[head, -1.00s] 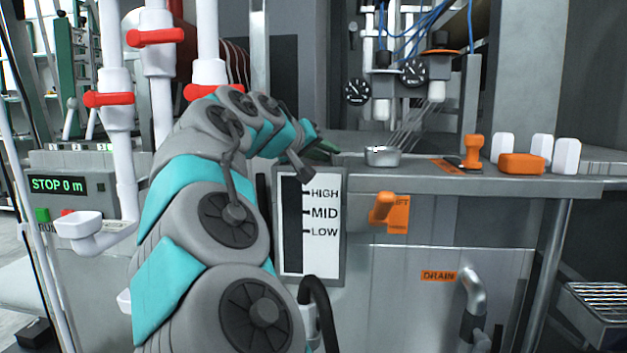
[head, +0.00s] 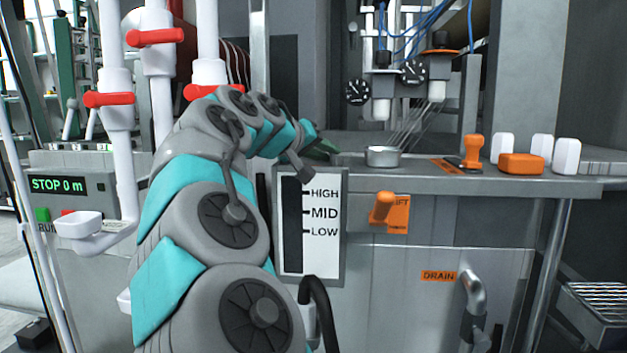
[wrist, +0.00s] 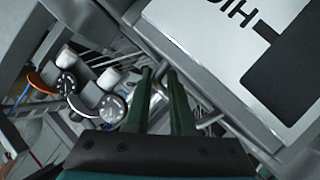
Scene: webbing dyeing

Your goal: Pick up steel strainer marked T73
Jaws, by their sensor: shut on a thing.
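A small round steel strainer (head: 382,157) sits at the front edge of the grey machine's ledge in the head view, its bowl opening upward. No T73 mark is readable on it. My gripper (head: 331,150) is just left of the bowl, at the same height, with its dark green fingers pointing toward it. In the wrist view, my gripper (wrist: 162,74) has its two green fingers close together with a narrow grey piece between their tips. This looks like the strainer's handle; the bowl is not clearly seen there.
An orange-handled stamp (head: 473,152), an orange block (head: 521,163) and several white blocks stand right of the strainer on the ledge. Two dial gauges (head: 413,72) and thin slanted strands are behind it. An orange lever (head: 382,207) juts out below.

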